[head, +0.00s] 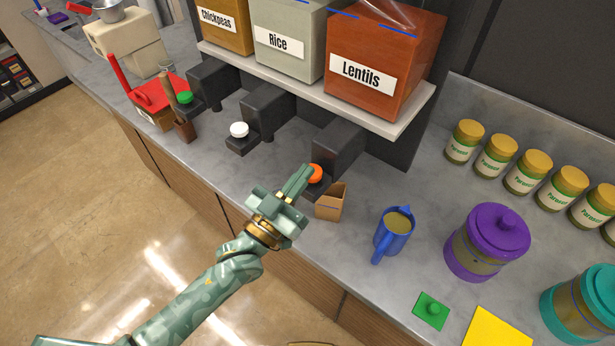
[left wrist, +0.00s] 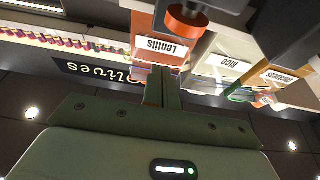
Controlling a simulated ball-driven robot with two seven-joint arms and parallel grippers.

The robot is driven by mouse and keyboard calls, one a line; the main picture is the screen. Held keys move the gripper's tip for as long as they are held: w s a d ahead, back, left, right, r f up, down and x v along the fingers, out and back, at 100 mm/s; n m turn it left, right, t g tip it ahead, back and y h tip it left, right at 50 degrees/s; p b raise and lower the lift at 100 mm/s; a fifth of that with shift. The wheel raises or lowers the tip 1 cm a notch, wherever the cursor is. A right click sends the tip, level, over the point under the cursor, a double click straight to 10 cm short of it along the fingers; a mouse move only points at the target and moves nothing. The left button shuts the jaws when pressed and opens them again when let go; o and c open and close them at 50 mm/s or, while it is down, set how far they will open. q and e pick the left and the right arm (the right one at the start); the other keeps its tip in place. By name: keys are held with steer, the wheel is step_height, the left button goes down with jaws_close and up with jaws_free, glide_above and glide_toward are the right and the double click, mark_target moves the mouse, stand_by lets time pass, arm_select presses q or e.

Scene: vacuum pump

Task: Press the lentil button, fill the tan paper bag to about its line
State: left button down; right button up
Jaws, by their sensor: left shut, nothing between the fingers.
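The orange lentil button (head: 315,173) sits on a black dispenser base below the red-brown Lentils bin (head: 391,50). My left gripper (head: 307,171) is shut and empty, with its tips beside the button; I cannot tell whether they touch. In the left wrist view the shut fingers (left wrist: 161,88) point up toward the Lentils bin (left wrist: 145,22), and the orange button (left wrist: 186,20) is up and right of the tips. The small tan paper bag (head: 330,204) stands open and upright on the counter, just below the button. Its line and contents cannot be made out. My right gripper is not in view.
The Rice bin (head: 283,40) with a white button (head: 239,129) and the Chickpeas bin (head: 221,22) with a green button (head: 185,97) are to the left. A blue mug (head: 393,234) and a purple canister (head: 486,242) stand right of the bag. Bare counter (head: 410,265) lies between them.

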mark_target(315, 181)
arm_select(q)
steer(key=shift+w+d+f, duration=0.3)
steer(key=shift+w+f, duration=0.15)
steer(key=shift+f, duration=0.1)
steer(key=shift+w+d+f, duration=0.3)
steer(key=shift+w+f, duration=0.15)
steer(key=shift+f, duration=0.7)
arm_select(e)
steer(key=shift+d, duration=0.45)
arm_select(q)
steer(key=shift+f+b, duration=0.1)
steer(key=shift+b, duration=0.2)
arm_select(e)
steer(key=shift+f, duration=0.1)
